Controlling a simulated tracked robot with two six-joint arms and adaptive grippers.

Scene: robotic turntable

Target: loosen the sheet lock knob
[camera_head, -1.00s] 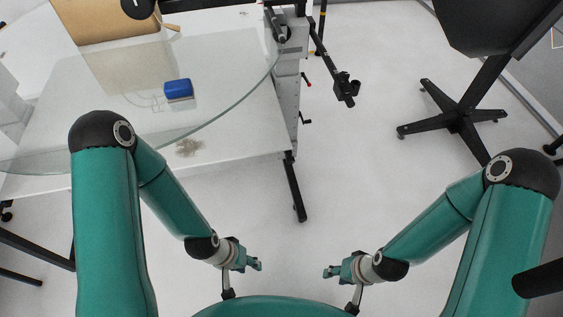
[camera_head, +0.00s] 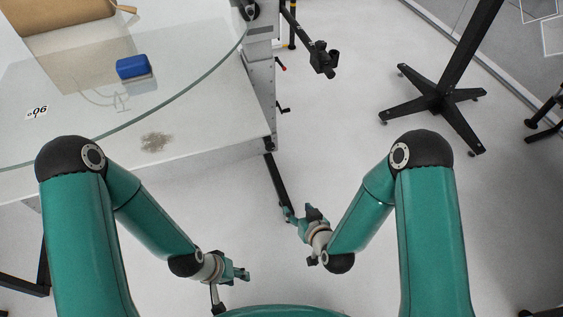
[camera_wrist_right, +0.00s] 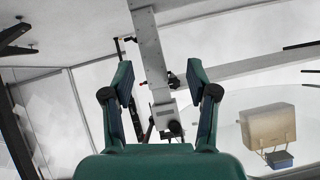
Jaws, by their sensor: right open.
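The grey column (camera_head: 261,80) at the right edge of the glass-topped turntable carries a small red handle (camera_head: 281,67) and a black crank-like handle (camera_head: 283,109). I cannot tell which of these small parts is the sheet lock knob. In the right wrist view, the column (camera_wrist_right: 150,50) stands between my fingers, with a round black knob (camera_wrist_right: 175,128) low on it. My right gripper (camera_head: 298,213) is open and empty, below and apart from the column; its spread fingers show in the wrist view (camera_wrist_right: 160,78). My left gripper (camera_head: 241,273) hangs low near my body, holding nothing visible.
The round glass top (camera_head: 190,85) over a white table fills the upper left, with a cardboard box (camera_head: 75,40) and a blue block (camera_head: 133,67) on it. A black arm (camera_head: 310,45) juts from the column. A black stand base (camera_head: 440,100) is at the right. Floor between is clear.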

